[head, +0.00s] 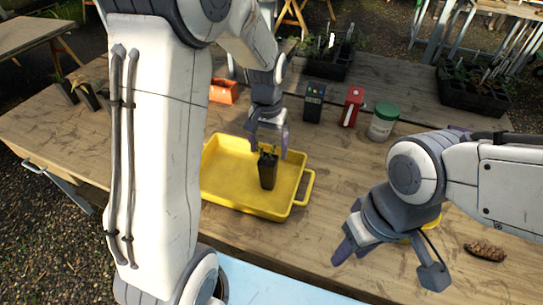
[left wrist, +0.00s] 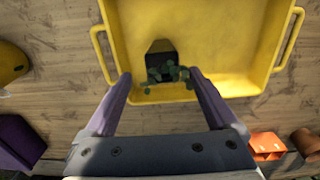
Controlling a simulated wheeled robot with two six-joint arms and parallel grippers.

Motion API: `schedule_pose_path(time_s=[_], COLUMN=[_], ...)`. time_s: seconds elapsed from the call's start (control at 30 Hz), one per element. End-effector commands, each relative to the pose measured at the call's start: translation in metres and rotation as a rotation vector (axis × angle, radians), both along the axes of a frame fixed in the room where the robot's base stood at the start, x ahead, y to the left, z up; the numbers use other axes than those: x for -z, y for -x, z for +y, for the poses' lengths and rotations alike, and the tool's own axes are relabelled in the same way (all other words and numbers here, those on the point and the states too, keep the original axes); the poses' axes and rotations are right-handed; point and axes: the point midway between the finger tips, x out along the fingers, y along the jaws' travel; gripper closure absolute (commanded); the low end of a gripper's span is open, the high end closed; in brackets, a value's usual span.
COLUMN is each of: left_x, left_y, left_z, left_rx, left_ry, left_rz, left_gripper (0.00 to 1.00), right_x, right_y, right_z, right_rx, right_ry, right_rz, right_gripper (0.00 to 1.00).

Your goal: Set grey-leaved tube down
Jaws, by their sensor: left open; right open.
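The grey-leaved tube, a dark tapered pot (head: 267,174), stands upright in the yellow tray (head: 240,203), near its right side. In the left wrist view its small grey-green leaves (left wrist: 168,74) and dark pot (left wrist: 160,47) lie inside the tray (left wrist: 215,47) near one wall. My left gripper (head: 268,143) is open above the tube; in the left wrist view its fingers (left wrist: 161,76) are spread on both sides of the leaves, with gaps visible. My right gripper (head: 388,263) is open and empty over the table's front right.
Behind the tray are an orange item (head: 223,91), a dark device (head: 313,102), a red item (head: 351,107) and a green-lidded jar (head: 383,123). Two dark tubes (head: 88,97) stand at the left, and a pinecone (head: 485,250) lies at the right. Seedling crates (head: 474,92) stand farther back.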

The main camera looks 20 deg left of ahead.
Motion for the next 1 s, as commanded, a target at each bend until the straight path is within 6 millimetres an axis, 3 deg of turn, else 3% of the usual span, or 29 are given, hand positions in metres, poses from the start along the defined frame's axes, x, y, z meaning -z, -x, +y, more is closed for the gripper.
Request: schedule_pose_path(time_s=[0.07, 0.17, 0.3, 0.4, 0.5, 0.67, 1.0], left_x=[-0.012, -0.032, -0.055, -0.061, -0.063, -0.062, -0.062], left_y=[0.012, 0.049, 0.127, 0.178, 0.214, 0.236, 0.236], left_z=[-0.021, -0.064, -0.117, -0.133, -0.137, -0.136, -0.136], left_rx=[0.050, 0.168, 0.373, 0.499, 0.585, 0.642, 0.641], left_ry=[0.005, 0.018, 0.044, 0.062, 0.076, 0.084, 0.084], left_rz=[-0.007, -0.018, -0.028, -0.031, -0.030, -0.027, -0.027], left_gripper=[0.09, 0.09, 0.09, 0.09, 0.09, 0.09, 0.09], right_x=[0.000, 0.000, 0.000, 0.000, 0.000, 0.000, 0.000], right_y=[0.000, 0.000, 0.000, 0.000, 0.000, 0.000, 0.000], right_z=[0.000, 0.000, 0.000, 0.000, 0.000, 0.000, 0.000], right_rx=[0.000, 0.000, 0.000, 0.000, 0.000, 0.000, 0.000], right_ry=[0.000, 0.000, 0.000, 0.000, 0.000, 0.000, 0.000], right_rz=[0.000, 0.000, 0.000, 0.000, 0.000, 0.000, 0.000], right_gripper=[0.56, 0.56, 0.56, 0.56, 0.56, 0.56, 0.56])
